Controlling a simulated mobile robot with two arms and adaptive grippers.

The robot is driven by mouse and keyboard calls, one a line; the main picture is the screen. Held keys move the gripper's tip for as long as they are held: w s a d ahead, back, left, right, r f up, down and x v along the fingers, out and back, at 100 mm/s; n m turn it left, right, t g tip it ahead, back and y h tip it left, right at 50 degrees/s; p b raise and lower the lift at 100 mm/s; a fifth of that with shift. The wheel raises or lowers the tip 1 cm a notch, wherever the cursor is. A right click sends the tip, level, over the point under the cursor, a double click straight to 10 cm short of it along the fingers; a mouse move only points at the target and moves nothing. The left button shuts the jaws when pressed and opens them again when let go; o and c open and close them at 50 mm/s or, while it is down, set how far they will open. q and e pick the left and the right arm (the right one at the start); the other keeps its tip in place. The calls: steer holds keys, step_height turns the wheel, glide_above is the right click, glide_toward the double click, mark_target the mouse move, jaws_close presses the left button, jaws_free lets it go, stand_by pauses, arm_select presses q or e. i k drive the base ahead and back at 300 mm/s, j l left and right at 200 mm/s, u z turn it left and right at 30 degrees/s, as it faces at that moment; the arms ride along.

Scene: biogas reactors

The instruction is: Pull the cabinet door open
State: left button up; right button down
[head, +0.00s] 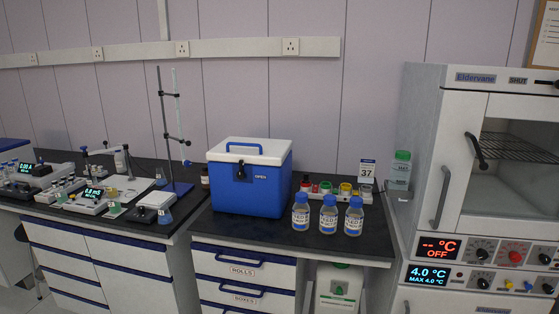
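A tall white cabinet unit marked "Eldervane" (475,76) stands at the right edge of the head view. Its upper door (469,222) has a white frame around a large window, with a wire rack (515,148) visible behind it. A black curved handle (476,150) is on the door's left frame, and a grey vertical bar handle (440,197) is further left. A "SHUT" label (517,81) is above the door, which looks closed. A lower white front (450,303) is cut off by the bottom edge. Neither of my grippers is in view.
Red and blue displays (438,247) sit between the upper door and lower front. A dark-topped bench (270,236) left of the unit holds a blue cool box (250,178), several bottles (327,214) and lab instruments. A white container (338,290) stands under the bench.

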mark_target(452, 155)
steer(key=z, duration=1.4)
